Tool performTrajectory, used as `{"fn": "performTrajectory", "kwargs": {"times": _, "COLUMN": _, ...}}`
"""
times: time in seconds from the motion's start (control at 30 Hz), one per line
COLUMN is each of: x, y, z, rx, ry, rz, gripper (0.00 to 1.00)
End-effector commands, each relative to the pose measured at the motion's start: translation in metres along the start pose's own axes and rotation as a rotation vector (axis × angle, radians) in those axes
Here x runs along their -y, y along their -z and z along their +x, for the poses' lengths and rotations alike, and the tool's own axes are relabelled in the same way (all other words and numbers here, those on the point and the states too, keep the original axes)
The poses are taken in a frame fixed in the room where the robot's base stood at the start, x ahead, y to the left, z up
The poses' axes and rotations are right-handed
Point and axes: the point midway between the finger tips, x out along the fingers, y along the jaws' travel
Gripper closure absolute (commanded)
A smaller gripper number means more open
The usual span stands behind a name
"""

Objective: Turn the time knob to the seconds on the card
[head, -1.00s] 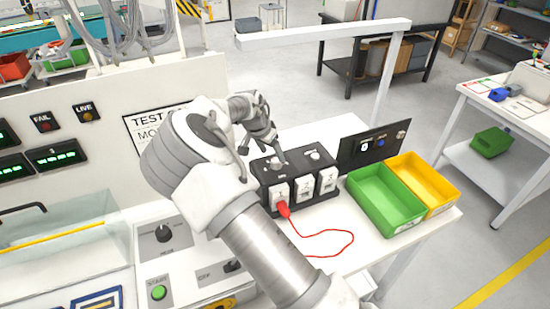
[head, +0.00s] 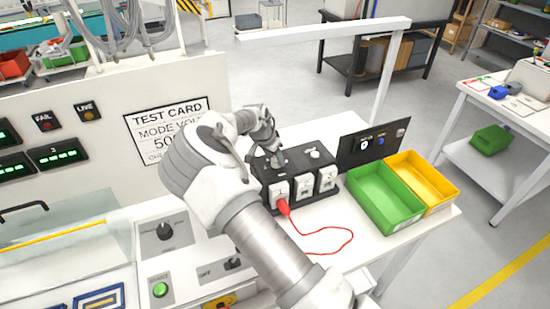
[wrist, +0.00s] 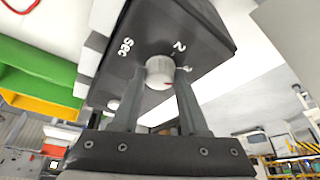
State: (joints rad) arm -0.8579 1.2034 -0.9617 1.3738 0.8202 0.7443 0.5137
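The time knob (wrist: 160,72) is a small pale round knob on a black box face marked "sec" and "2" in the wrist view. My gripper (wrist: 160,84) has one finger on each side of it; whether the fingers touch it is unclear. In the head view my gripper (head: 274,157) is at the left top of the black box (head: 290,172), largely hiding the knob. The test card (head: 170,112) on the panel reads "TEST CARD", "MODE VOL" and "50"; my arm covers the rest, and no seconds value is readable.
A second knob (head: 314,154) sits on the box's right top. A red plug (head: 284,207) with a red lead is at its front. Green (head: 385,198) and yellow (head: 424,180) bins and a dark upright panel (head: 372,146) stand to the right. A white frame post (head: 388,80) rises behind.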

Motion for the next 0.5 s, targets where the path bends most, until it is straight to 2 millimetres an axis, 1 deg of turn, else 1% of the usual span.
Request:
{"fn": "performTrajectory", "kwargs": {"times": 0.03, "x": 0.0003, "y": 0.0, "z": -0.0002, "rx": 0.0, "ry": 0.001, "rz": 0.0, "gripper": 0.81}}
{"fn": "performTrajectory", "kwargs": {"times": 0.13, "x": 0.0004, "y": 0.0001, "z": -0.0003, "rx": 0.0, "ry": 0.001, "rz": 0.0, "gripper": 0.99}}
{"fn": "performTrajectory", "kwargs": {"times": 0.17, "x": 0.0004, "y": 0.0001, "z": -0.0003, "rx": 0.0, "ry": 0.001, "rz": 0.0, "gripper": 1.0}}
{"fn": "performTrajectory", "kwargs": {"times": 0.5, "x": 0.0005, "y": -0.0004, "z": 0.0008, "rx": 0.001, "ry": 0.017, "rz": -0.03, "gripper": 1.0}}
